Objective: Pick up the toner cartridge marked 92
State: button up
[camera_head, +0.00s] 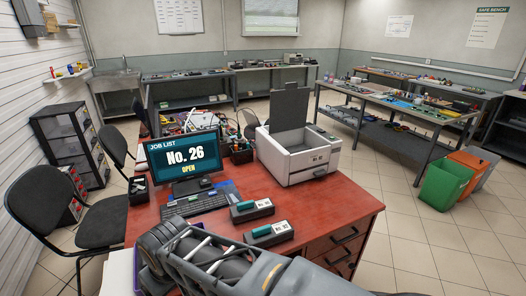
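Two dark toner cartridges with green-and-white labels lie on the red desk (345,205), right of the keyboard. The farther cartridge (252,211) is beside the mouse mat. The nearer cartridge (268,235) lies closer to the desk's front, just behind my arm. The label numbers are too small to read surely, so I cannot tell which is marked 92. Both lie apart from each other, with nothing gripping them. My arm's grey links cross the bottom of the view, in front of the desk. I see no gripper fingers.
An open printer (300,155) with its lid raised stands behind the cartridges. A monitor (185,160) reading "No. 26 OPEN" and a keyboard (197,203) stand to the left. The desk is bare right of the cartridges. Green (442,187) and orange bins stand on the floor, right.

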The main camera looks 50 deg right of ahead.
aim_at(264, 237)
jog(key=k, duration=1.15)
jog(key=z, duration=0.6)
jog(key=i, duration=0.6)
jog(key=z, duration=1.05)
jog(key=i, duration=0.45)
jog(key=z, duration=0.3)
